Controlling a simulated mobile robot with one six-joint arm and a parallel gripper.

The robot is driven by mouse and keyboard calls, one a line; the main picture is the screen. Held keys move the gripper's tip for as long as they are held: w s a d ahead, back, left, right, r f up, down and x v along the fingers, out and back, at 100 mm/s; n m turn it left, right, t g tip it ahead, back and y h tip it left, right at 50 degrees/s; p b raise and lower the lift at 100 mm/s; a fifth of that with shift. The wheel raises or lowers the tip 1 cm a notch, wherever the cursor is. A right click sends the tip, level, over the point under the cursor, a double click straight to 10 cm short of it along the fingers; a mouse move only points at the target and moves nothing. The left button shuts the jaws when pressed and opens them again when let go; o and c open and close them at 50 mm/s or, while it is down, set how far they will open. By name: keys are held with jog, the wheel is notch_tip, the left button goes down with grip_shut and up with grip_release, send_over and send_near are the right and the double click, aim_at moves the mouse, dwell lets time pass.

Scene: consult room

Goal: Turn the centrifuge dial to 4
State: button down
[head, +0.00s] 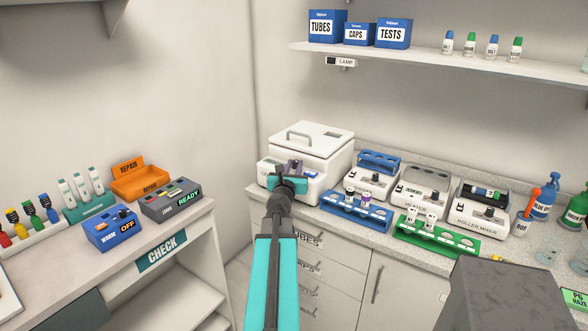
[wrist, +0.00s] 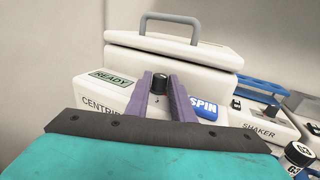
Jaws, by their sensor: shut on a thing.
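The centrifuge (head: 312,150) is a white box with a grey-handled lid at the left end of the right-hand counter. In the wrist view its front panel (wrist: 88,102) carries a green READY display (wrist: 113,79), a blue SPIN button (wrist: 203,107) and a black dial (wrist: 159,82). My gripper (wrist: 160,88) has its two purple fingers on either side of the dial, shut on it. In the head view my gripper (head: 290,168) is at the panel and hides the dial. I cannot read the dial's setting or any numbers around it.
Right of the centrifuge stand a shaker (head: 372,183), a heater (head: 418,190) and a roller mixer (head: 480,211). A blue rack (head: 345,208) and a green rack (head: 437,240) with vials stand in front of them. The centrifuge lid is closed.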

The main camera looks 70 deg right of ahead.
jog(key=c, duration=1.5)
grip_release()
jog(key=shift+c, duration=0.2)
jog(key=shift+w+r+m+g+p, duration=0.15)
jog(key=shift+m+g+p, duration=0.55)
jog(key=shift+g+p, duration=0.45)
jog(key=shift+w+m+g+p, duration=0.15)
jog(key=shift+m+g+p, duration=0.35)
jog(key=shift+g+p, duration=0.25)
jog(key=shift+w+m+g+p, duration=0.15)
jog(key=shift+m+g+p, duration=0.35)
jog(key=shift+g, duration=0.3)
jog(key=shift+a+f, duration=0.2)
jog(key=shift+a, duration=0.3)
jog(key=w+a, duration=0.1)
jog(key=a, duration=0.9)
jog(key=shift+w+r, duration=0.2)
jog(key=shift+w, duration=0.2)
